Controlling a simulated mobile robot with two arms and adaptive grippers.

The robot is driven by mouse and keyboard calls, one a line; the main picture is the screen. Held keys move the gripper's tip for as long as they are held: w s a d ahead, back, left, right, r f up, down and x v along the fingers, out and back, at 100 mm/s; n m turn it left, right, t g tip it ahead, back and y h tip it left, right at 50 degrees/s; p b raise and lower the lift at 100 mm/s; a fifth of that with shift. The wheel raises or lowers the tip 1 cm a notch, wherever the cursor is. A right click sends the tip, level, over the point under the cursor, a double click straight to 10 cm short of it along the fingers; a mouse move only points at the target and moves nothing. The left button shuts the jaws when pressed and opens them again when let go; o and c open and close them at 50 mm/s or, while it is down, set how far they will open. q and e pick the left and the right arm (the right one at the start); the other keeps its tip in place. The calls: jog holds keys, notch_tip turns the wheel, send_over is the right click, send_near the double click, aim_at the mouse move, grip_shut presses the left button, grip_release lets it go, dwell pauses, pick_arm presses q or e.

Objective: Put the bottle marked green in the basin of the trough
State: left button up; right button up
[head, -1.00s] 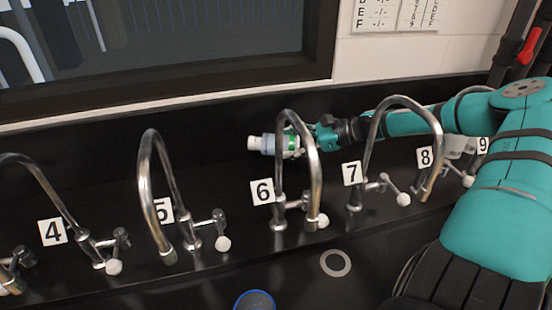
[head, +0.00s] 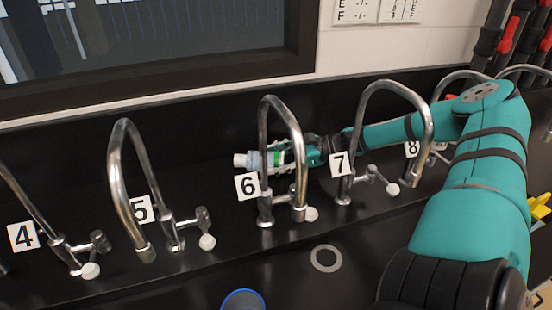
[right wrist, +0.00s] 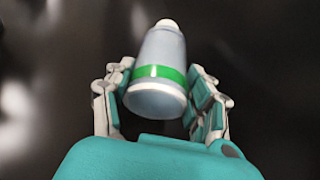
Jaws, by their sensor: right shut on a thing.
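The bottle marked green (head: 254,160) is a pale, translucent bottle with a white cap and a green band. It lies on its side in my right gripper (head: 289,156), behind the tap labelled 6, which partly hides both. In the right wrist view the bottle (right wrist: 157,88) sits between the two fingers of the right gripper (right wrist: 160,95), shut on it, cap pointing away. The black trough (head: 190,277) runs along the front below the taps, with a ring-shaped drain (head: 326,258) in its basin. My left gripper is not in view.
Curved metal taps stand in a row; the number 6 tap (head: 303,165) and number 7 tap (head: 428,122) are closest to my right arm. A blue-rimmed round object (head: 243,300) is at the bottom edge. A dark-framed window is behind.

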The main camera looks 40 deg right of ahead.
jog(key=o, duration=1.5)
jog(key=shift+f, duration=0.1)
